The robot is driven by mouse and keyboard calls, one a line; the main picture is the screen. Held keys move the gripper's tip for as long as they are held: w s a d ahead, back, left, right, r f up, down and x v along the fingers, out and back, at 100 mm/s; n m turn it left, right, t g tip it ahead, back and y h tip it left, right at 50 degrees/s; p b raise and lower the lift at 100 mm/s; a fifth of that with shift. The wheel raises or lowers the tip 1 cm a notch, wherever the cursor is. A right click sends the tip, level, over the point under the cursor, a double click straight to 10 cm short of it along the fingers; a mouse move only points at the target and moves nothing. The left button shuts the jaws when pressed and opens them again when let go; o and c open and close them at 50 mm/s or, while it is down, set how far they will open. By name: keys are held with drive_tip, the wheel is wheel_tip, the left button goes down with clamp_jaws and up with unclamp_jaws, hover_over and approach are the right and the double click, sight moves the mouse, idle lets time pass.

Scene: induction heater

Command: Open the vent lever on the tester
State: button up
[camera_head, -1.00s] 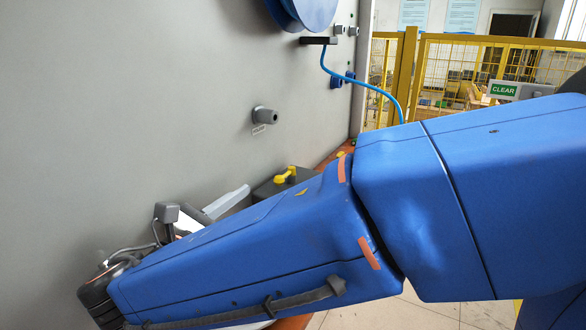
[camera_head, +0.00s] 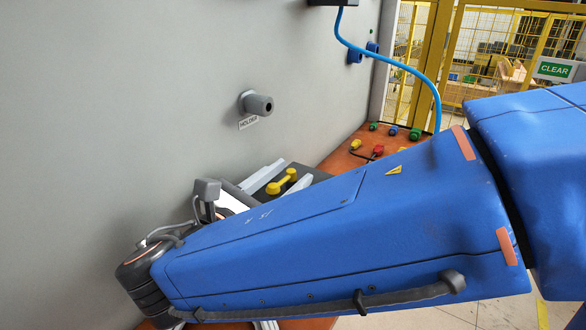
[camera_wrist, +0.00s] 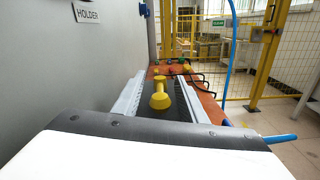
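The tester is a dark grey box (camera_head: 318,174) at the back of the orange bench beside the grey wall. Its yellow vent lever (camera_head: 281,182) lies along the top, with a rounded knob toward me; it also shows in the wrist view (camera_wrist: 160,95). My gripper (camera_head: 295,170) has two light grey fingers, spread apart. In the wrist view the fingers (camera_wrist: 161,82) run along either side of the lever, with visible gaps. Nothing is held. The gripper's body is mostly hidden behind my blue arm in the head view.
A grey holder peg (camera_head: 257,103) marked HOLDER sticks out of the wall above the tester. Red, green and blue connectors with dark leads lie on the orange bench (camera_head: 345,157) beyond it. A blue cable (camera_head: 400,65) hangs to the right. A yellow fence (camera_head: 430,55) stands behind.

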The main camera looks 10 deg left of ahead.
clamp_jaws()
drive_tip(key=shift+d+y, duration=0.1)
drive_tip(key=shift+y, duration=0.2)
drive_tip(key=n+y, duration=0.2)
drive_tip(key=n+t+y, duration=0.1)
drive_tip(key=y, duration=0.2)
drive_tip(key=n+y, duration=0.2)
drive_tip(key=shift+d+n+y, duration=0.3)
drive_tip(key=shift+d+y, duration=0.1)
drive_tip(key=shift+d+n+g+y, duration=0.1)
drive_tip(key=shift+n+g+y, duration=0.35)
drive_tip(key=shift+n+y, duration=1)
drive_tip(key=shift+d+n+g+y, duration=0.1)
drive_tip(key=shift+n+g+y, duration=0.55)
drive_tip(key=shift+y, duration=1.3)
drive_tip(key=shift+n+y, duration=0.4)
unclamp_jaws()
drive_tip(key=shift+a, duration=0.1)
